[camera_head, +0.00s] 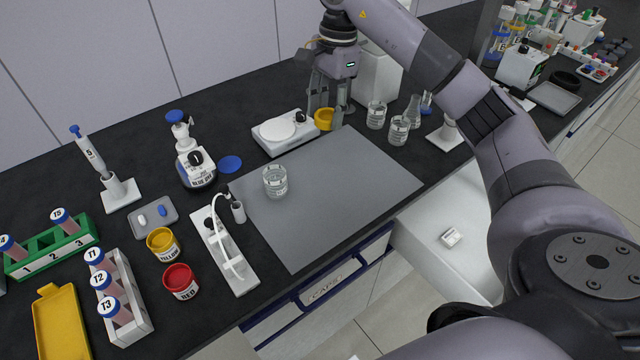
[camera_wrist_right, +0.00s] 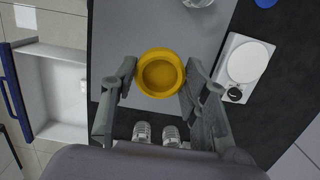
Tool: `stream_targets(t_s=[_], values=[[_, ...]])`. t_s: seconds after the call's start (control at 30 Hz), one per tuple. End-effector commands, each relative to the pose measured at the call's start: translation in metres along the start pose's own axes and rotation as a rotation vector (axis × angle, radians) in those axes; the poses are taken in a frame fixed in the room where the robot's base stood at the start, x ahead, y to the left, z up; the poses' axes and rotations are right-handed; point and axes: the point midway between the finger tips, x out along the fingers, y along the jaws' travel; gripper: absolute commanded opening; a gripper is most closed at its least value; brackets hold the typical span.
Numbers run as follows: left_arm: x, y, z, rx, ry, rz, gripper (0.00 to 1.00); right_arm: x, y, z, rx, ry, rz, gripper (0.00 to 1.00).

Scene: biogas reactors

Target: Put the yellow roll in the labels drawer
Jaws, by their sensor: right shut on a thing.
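The yellow roll (camera_head: 325,119) is a short ring held between the fingers of my right gripper (camera_head: 330,107), above the back of the bench. In the right wrist view, the yellow roll (camera_wrist_right: 160,54) sits between the two fingertips of my right gripper (camera_wrist_right: 160,76), with its round opening facing the camera. An open white drawer (camera_head: 410,225) juts from the bench front, right of the closed drawer marked CAPS (camera_head: 326,287). It also shows in the right wrist view (camera_wrist_right: 55,130). I cannot read the open drawer's label. My left gripper is not in view.
A small white item (camera_head: 451,237) lies in the open drawer. Glass beakers (camera_head: 398,131) stand right of my gripper, a white scale (camera_head: 286,132) left of it. A grey mat (camera_head: 330,200) with one beaker (camera_head: 275,181) lies between the gripper and the bench front.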

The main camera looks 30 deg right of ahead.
Motion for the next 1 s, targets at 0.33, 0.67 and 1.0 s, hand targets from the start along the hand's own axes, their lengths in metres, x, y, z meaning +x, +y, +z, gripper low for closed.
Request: stream_targets(t_s=[0.33,0.67,1.0], values=[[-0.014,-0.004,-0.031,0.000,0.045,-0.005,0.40,0.089,0.002,-0.010,-0.001,-0.001,0.008,0.19],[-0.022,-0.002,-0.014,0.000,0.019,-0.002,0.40,0.143,0.000,-0.017,-0.003,-0.001,0.001,0.19],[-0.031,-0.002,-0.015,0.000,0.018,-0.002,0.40,0.181,0.001,-0.021,-0.004,-0.002,0.003,0.19]])
